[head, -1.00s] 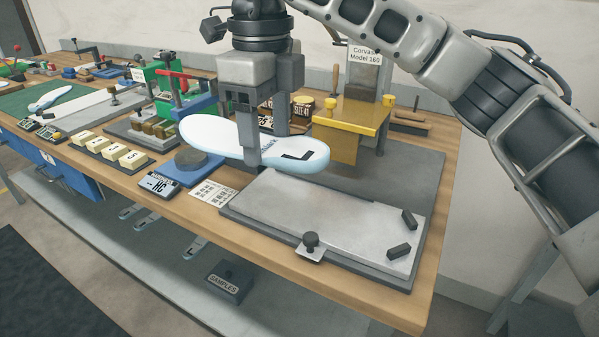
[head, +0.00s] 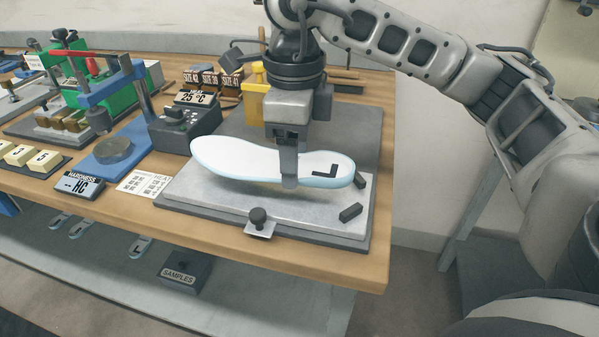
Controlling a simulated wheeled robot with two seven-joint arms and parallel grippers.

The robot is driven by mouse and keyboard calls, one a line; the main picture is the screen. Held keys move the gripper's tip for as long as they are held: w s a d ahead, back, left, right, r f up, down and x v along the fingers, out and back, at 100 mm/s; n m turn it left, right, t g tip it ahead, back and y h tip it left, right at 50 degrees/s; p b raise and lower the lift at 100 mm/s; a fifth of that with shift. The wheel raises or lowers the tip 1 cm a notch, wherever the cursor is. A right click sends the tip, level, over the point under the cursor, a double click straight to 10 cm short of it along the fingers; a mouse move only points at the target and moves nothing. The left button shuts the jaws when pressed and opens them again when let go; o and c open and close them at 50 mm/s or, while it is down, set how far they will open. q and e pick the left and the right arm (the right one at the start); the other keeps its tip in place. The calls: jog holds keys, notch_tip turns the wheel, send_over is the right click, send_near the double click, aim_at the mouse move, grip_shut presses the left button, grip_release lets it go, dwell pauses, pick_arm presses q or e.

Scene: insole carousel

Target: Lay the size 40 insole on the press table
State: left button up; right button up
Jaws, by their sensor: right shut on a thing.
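A long white insole (head: 235,160) with a pale blue edge and a black L-shaped mark is held about level over a light grey metal plate (head: 215,197). A gap with shadow shows under it, so it appears just above the plate. No size number is readable on it. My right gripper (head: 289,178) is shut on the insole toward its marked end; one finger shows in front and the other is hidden. The plate has two black stop blocks at its right end, the nearer one (head: 350,212) in clear view, and a knob (head: 258,217) at the front edge. My left gripper is not in view.
A display unit reading 25 °C (head: 187,120) stands left of the plate, near a blue stand press (head: 110,157) and a hardness display (head: 78,186). A yellow device (head: 256,100) stands behind. Size-marked holders (head: 209,80) are at the back. The bench's front right corner is clear.

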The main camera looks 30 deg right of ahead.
aim_at(300, 167)
jog(key=shift+s+d+f, duration=0.1)
jog(key=shift+d+f, duration=0.05)
jog(key=shift+f, duration=0.15)
notch_tip(300, 167, down, 3)
jog(key=shift+d+f, duration=0.1)
jog(key=shift+f, duration=0.2)
jog(key=o, duration=1)
jog(key=shift+c, duration=0.2)
jog(key=shift+r, duration=0.15)
